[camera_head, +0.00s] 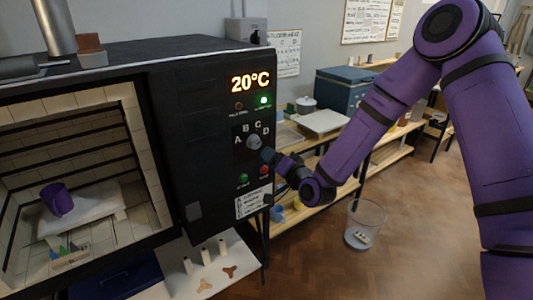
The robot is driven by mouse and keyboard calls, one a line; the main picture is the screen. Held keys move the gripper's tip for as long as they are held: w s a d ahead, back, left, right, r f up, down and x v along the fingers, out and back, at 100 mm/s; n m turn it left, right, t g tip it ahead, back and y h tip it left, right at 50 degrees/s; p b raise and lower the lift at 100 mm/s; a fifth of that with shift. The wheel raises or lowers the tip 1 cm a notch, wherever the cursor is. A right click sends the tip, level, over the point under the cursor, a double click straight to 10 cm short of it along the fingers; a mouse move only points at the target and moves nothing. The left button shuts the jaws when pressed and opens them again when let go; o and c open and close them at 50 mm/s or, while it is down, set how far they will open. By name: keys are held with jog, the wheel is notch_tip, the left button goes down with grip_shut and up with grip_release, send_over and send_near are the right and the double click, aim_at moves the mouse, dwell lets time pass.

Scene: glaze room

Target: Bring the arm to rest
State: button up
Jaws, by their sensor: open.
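My purple arm reaches in from the right side of the head view and bends down toward the kiln's control panel. My gripper (268,155) is at the panel, close to the dial (254,142) marked A to D, at its lower right. The fingers are small and partly hidden by the wrist; I see nothing held. I cannot tell whether the gripper touches the dial. The display (251,81) reads 20°C, and a green light (263,100) glows below it.
The kiln (175,130) stands open at left, with a purple mug (57,199) on a white shelf inside. A white surface with posts (206,257) is below. A clear bin (364,224) stands on the wooden floor. Shelves with a blue box (343,90) line the wall.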

jog(key=shift+v, duration=0.75)
jog(key=s+d+r+n+g+h, duration=0.25)
jog(key=s+d+r+h, duration=0.2)
jog(key=d+r, duration=0.4)
jog(key=s+d+r+n+g+h, duration=0.25)
jog(key=s+d+r+h, duration=0.2)
jog(key=d+r, duration=0.4)
jog(key=s+d+r+m+g, duration=0.1)
jog(key=s+d+r+g, duration=0.1)
jog(key=s, duration=1.1)
jog(key=s+d+r+m+g+h, duration=0.1)
jog(key=s+d+r, duration=0.4)
jog(key=s, duration=0.9)
jog(key=shift+d+r+m+g, duration=0.15)
jog(key=shift+d+m+g, duration=0.15)
jog(key=shift+d+g, duration=0.7)
